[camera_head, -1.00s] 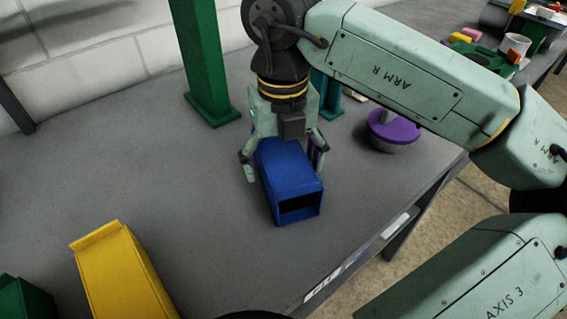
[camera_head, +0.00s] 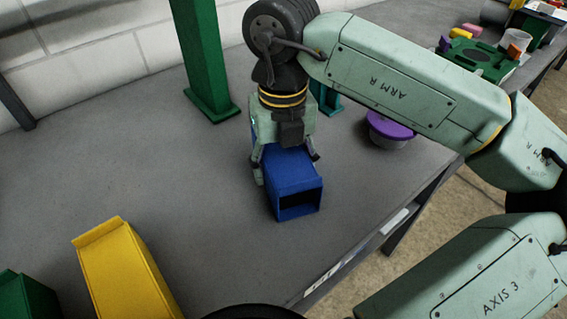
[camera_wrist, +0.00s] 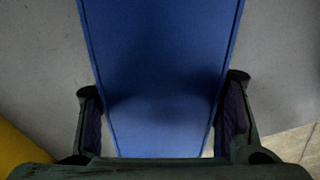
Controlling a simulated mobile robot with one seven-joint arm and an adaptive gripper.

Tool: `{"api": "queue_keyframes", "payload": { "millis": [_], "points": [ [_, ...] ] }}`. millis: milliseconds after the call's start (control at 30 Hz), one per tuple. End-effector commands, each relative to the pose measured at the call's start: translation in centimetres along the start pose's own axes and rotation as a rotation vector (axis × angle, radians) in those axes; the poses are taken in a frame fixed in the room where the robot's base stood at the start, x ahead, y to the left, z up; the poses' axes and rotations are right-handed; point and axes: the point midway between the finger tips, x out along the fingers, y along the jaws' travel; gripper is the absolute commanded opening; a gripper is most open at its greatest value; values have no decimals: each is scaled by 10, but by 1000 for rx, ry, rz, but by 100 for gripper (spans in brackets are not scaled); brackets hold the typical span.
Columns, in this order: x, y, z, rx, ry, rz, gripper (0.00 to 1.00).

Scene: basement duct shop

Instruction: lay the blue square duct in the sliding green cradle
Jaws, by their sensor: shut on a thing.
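The blue square duct (camera_head: 294,180) lies lengthwise on or just above the grey table, its open square end toward the camera. My gripper (camera_head: 286,168) comes down over its rear part, shut on it with one finger at each side. In the wrist view the duct (camera_wrist: 160,75) fills the middle between the two finger pads. I cannot tell whether the duct touches the table. No green piece is clearly the sliding cradle; a teal-green stand (camera_head: 327,97) is partly hidden behind my gripper, and a green block (camera_head: 25,297) is cut off at the lower left.
A tall green post (camera_head: 205,60) stands behind and left of my gripper. A yellow duct (camera_head: 125,275) lies at lower left. A purple-lidded bowl (camera_head: 390,130) is to the right near the table edge. A green tray (camera_head: 478,58) is at far right. The table's left middle is clear.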

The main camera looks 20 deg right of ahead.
Motion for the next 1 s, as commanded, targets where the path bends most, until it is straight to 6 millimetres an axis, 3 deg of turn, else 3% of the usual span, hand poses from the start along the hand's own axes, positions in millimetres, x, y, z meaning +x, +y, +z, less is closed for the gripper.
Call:
{"api": "queue_keyframes", "payload": {
  "millis": [367,667,933,1000],
  "points": [
    [0,0,0,0,-1,0,18],
    [-7,0,0,1,-1,-1,17],
    [-42,0,0,-1,-2,-1,17],
    [-35,-5,-14,2,-1,0,17]
  ]
}}
